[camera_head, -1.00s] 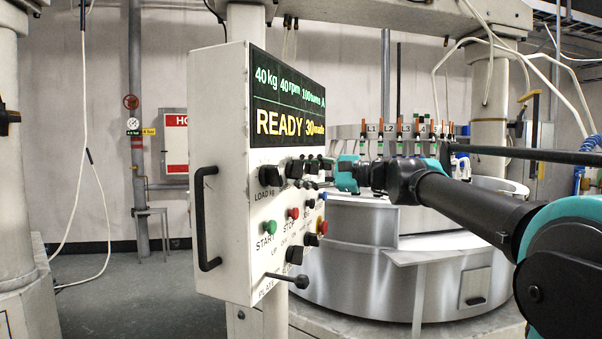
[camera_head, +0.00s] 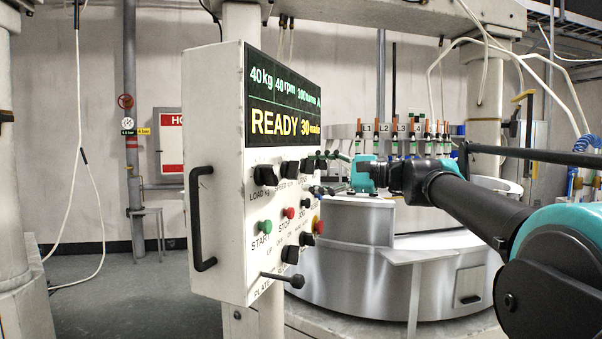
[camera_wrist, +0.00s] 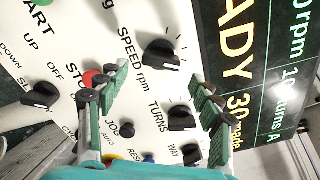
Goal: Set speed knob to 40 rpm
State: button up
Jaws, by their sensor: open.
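The speed knob (camera_wrist: 160,53) is black, on the white control panel (camera_wrist: 70,35), beside the printed words "SPEED rpm". In the head view the speed knob (camera_head: 290,168) sits between the load knob and the turns knob. The green line of the display (camera_head: 284,92) reads "40 rpm". My gripper (camera_wrist: 158,84) is open and empty. In the wrist view its two green-padded fingers frame the area just below the speed knob, with no finger on it. In the head view my gripper (camera_head: 324,173) is right of the knobs, its fingers pointing at the panel.
The load knob (camera_head: 265,175) and turns knob (camera_wrist: 181,119) flank the speed knob. The green start button (camera_head: 264,227), red stop button (camera_head: 289,212) and smaller switches lie below. A black handle (camera_head: 197,218) stands out on the panel's left side. A round metal machine (camera_head: 400,270) stands behind.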

jog(key=v, duration=0.7)
jog(key=shift+f, duration=0.1)
jog(key=s+f+n+g+h, duration=0.15)
jog(key=f+h, duration=0.25)
jog(key=f, duration=1.2)
jog(key=s+f+n+h, duration=0.2)
jog(key=s+f+h, duration=0.15)
jog(key=f, duration=1.25)
jog(key=s+d+f+n+h, duration=0.2)
jog(key=s+d+f+h, duration=0.1)
jog(key=f, duration=0.4)
jog(key=s+d+f+n+h, duration=0.2)
jog(key=s+d+f+h, duration=0.1)
jog(key=f, duration=0.5)
jog(key=s+d+f+n+h, duration=0.2)
jog(key=s+d+f+h, duration=0.1)
jog(key=d+f, duration=0.3)
notch_tip(320, 180, down, 2)
jog(key=shift+s+f, duration=0.1)
jog(key=shift+s, duration=0.8)
